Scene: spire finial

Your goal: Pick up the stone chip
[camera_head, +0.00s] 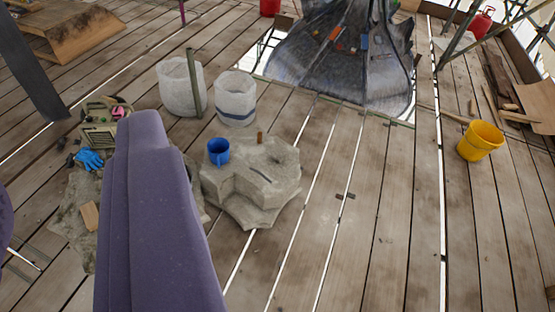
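I cannot make out a stone chip for sure. A large, rough grey-beige stone block (255,185) sits on the plank floor near the middle. On its top stand a blue mug (218,151) and a small brown upright piece (260,137), too small to identify. A grey-brown cloth (75,215) lies to the left, with small dark bits near its upper left edge, also too small to identify. A broad purple arm part of mine covers the lower left and hides part of the cloth and floor. My gripper's fingers do not show.
Two whitish buckets (235,97) stand behind the block. Blue gloves (89,159) and a greenish crate (97,136) lie left. A yellow bucket (480,141) stands right. A dark ribbed spire (340,60) rises through a floor opening behind.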

